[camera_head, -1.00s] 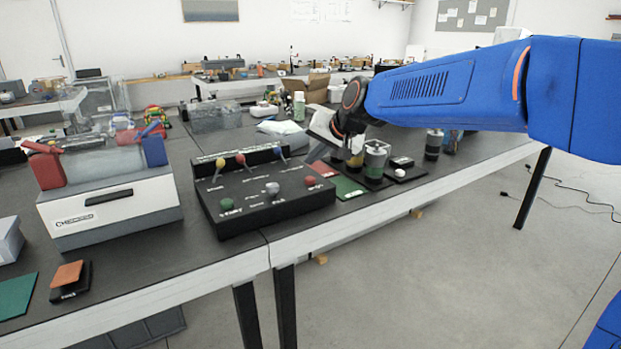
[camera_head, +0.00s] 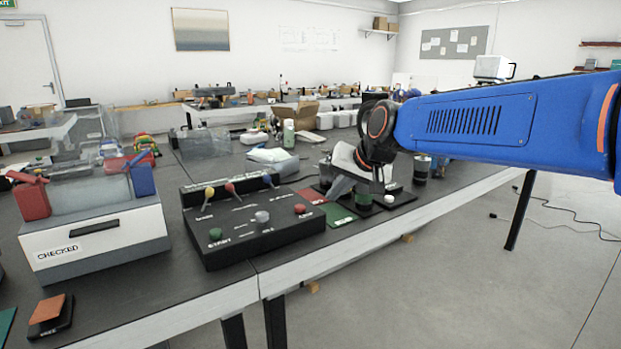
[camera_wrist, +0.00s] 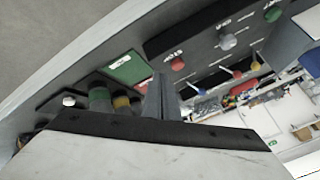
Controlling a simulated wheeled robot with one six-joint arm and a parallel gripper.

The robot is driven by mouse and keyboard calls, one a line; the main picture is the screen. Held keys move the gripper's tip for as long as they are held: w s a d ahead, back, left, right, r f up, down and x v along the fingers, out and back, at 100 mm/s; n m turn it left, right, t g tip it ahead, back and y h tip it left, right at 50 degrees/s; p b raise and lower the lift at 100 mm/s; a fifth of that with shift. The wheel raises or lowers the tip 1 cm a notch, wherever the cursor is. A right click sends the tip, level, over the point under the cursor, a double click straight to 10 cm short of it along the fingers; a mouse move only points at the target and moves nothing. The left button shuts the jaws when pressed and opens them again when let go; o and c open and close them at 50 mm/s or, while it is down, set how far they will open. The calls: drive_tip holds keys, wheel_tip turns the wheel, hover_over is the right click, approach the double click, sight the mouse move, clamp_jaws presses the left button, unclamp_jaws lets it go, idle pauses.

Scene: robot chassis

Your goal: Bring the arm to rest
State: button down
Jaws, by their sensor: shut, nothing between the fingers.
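My blue arm (camera_head: 470,120) reaches in from the right in the head view. My gripper (camera_head: 338,188) hangs over the bench near the right end of the black control panel (camera_head: 250,225). In the wrist view my gripper (camera_wrist: 160,98) shows its fingers together and empty. Beyond them are the panel (camera_wrist: 215,45) with coloured knobs and levers, and a green mat (camera_wrist: 124,66). Canisters with green and yellow bands (camera_wrist: 100,97) stand left of the fingers, partly hidden by the gripper body.
A white case marked CHECKED (camera_head: 95,238) with red and blue parts stands left of the panel. An orange-topped block (camera_head: 48,310) lies at the front left. A dark jar (camera_head: 422,166) stands under the arm. Open floor (camera_head: 450,280) lies right of the bench.

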drive_tip(key=s+d+f+h, duration=0.1)
drive_tip(key=s+d+f, duration=0.4)
drive_tip(key=s, duration=0.5)
drive_tip(key=s+d+f+g+h, duration=0.1)
drive_tip(key=s+d+f+h, duration=0.1)
drive_tip(key=s+d+f, duration=0.4)
drive_tip(key=s+d+f+g+h, duration=0.1)
drive_tip(key=s+d+f, duration=0.5)
drive_tip(key=s+d, duration=0.6)
drive_tip(key=s, duration=0.4)
drive_tip(key=shift+s+d+n+h, duration=0.15)
drive_tip(key=shift+n+h, duration=0.25)
drive_tip(key=shift+r, duration=0.1)
